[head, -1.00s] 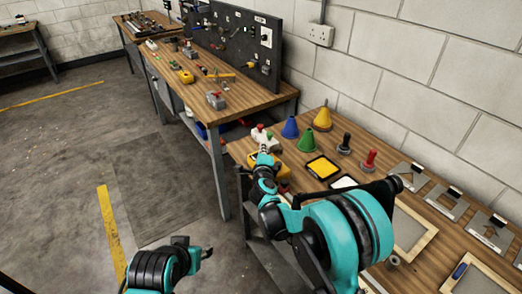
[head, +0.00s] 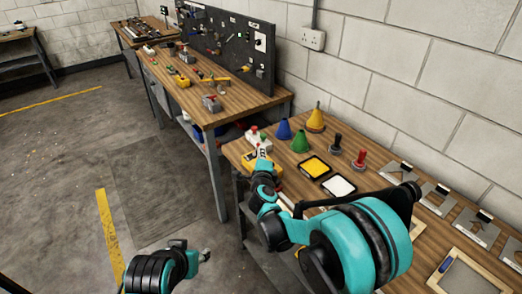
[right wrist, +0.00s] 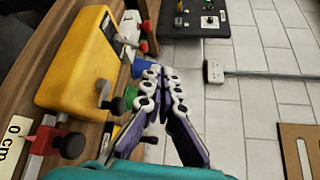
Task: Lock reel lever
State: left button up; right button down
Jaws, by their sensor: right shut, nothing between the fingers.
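A yellow box-shaped unit (head: 249,163) sits at the left end of the near bench. I cannot tell for sure whether this is the reel lever. My right gripper (head: 263,151) is over the unit's right side. In the right wrist view the right gripper (right wrist: 164,86) is shut and empty, right of the knob and apart from it. My left gripper (head: 205,256) is low over the floor, its jaws too small to read.
Blue (head: 284,129), green (head: 300,142) and yellow (head: 316,118) cones stand behind the unit. A yellow pad (head: 314,166) and a white pad (head: 338,187) lie to the right. A red clamp (right wrist: 46,138) shows at the lower left of the right wrist view.

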jog(key=s+r+p, duration=0.1)
jog(key=s+r, duration=0.1)
jog(key=s, duration=0.4)
jog(key=shift+d+r+p, duration=0.25)
jog(key=shift+p, duration=0.05)
jog(key=s+d+r+n+y, duration=0.2)
jog(key=s+r+n+y, duration=0.4)
jog(key=s+r+n, duration=0.55)
jog(key=s+d+f+n+g+h, duration=0.6)
jog(key=s+d+f+n+g, duration=0.3)
jog(key=s+d+f, duration=0.5)
jog(key=s+d, duration=0.2)
jog(key=s, duration=0.2)
jog(key=shift+s+f+h, duration=0.25)
jog(key=shift+f+h, duration=0.1)
jog(key=shift+h, duration=0.05)
